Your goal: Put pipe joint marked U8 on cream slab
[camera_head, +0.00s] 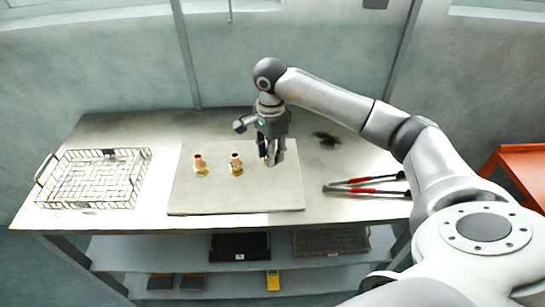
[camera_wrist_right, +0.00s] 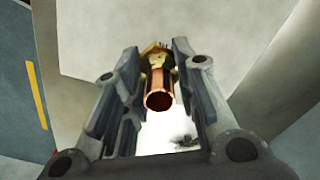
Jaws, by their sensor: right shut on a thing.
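The cream slab (camera_head: 235,197) lies flat in the middle of the table. Two copper-and-brass pipe joints stand upright on it, a left one (camera_head: 200,166) and a middle one (camera_head: 236,165). My right gripper (camera_head: 272,157) is over the slab's right part, shut on a third pipe joint, which the fingers mostly hide in the head view. In the right wrist view this held pipe joint (camera_wrist_right: 160,90) shows its copper tube and brass collar between the two fingers. I cannot read any marking, nor tell whether the held joint touches the slab. My left gripper is out of view.
A wire basket (camera_head: 92,204) stands on the table's left. A red-handled tool (camera_head: 370,188) lies right of the slab, and a small dark thing (camera_head: 326,138) lies behind it. A shelf below the table (camera_head: 205,276) holds trays. Bare tabletop lies between basket and slab.

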